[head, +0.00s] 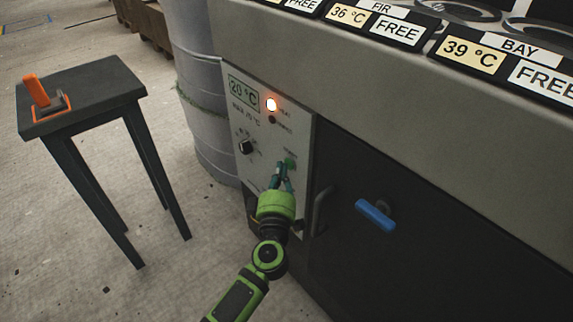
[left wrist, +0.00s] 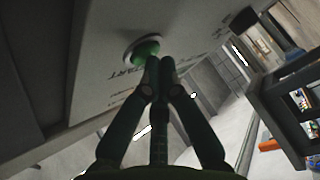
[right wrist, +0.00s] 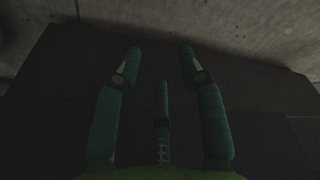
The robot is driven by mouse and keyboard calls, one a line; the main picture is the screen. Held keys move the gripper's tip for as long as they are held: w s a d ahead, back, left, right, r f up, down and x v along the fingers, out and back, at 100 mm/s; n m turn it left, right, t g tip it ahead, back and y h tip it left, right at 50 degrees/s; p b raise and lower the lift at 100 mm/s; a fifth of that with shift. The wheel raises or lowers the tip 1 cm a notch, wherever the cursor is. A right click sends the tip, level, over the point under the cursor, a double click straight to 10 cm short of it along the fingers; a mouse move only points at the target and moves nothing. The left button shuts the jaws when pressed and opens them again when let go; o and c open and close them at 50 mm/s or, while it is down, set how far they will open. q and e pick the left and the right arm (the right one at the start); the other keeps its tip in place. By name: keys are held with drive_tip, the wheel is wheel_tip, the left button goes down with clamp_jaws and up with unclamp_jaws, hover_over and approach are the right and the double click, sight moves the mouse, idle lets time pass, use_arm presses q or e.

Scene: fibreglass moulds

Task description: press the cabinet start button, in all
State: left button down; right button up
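The cabinet's control panel (head: 262,140) is a pale plate with a display reading 20 °C, a lit orange-white lamp (head: 271,104), a dark lamp below it and a black knob (head: 246,147). The green start button (head: 290,163) sits low on the panel, and in the left wrist view the button (left wrist: 146,51) shows with the label START beside it. My left gripper (head: 284,166) has its fingers together, empty, with the tips (left wrist: 159,62) at the button; I cannot tell if they touch it. My right gripper (right wrist: 157,55) is open and empty, facing a dark surface.
A blue-handled latch (head: 376,214) and a dark bar handle (head: 322,208) stick out from the cabinet front, right of the panel. A dark stool (head: 85,92) with an orange-handled thing (head: 42,98) stands at the left. A grey drum (head: 200,100) is behind. The floor between is clear.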

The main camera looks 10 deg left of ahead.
use_arm(q)
drive_tip(key=shift+s, duration=0.1)
drive_tip(key=shift+s+a+p, duration=0.45)
drive_tip(key=shift+s+p, duration=0.05)
drive_tip(key=shift+s, duration=0.05)
drive_tip(key=shift+s+a+p, duration=0.5)
drive_tip(key=shift+s+a, duration=0.3)
drive_tip(key=shift+s, duration=0.2)
drive_tip(key=shift+s+a+p, duration=0.45)
drive_tip(key=shift+s+a, duration=0.3)
drive_tip(key=shift+s, duration=0.25)
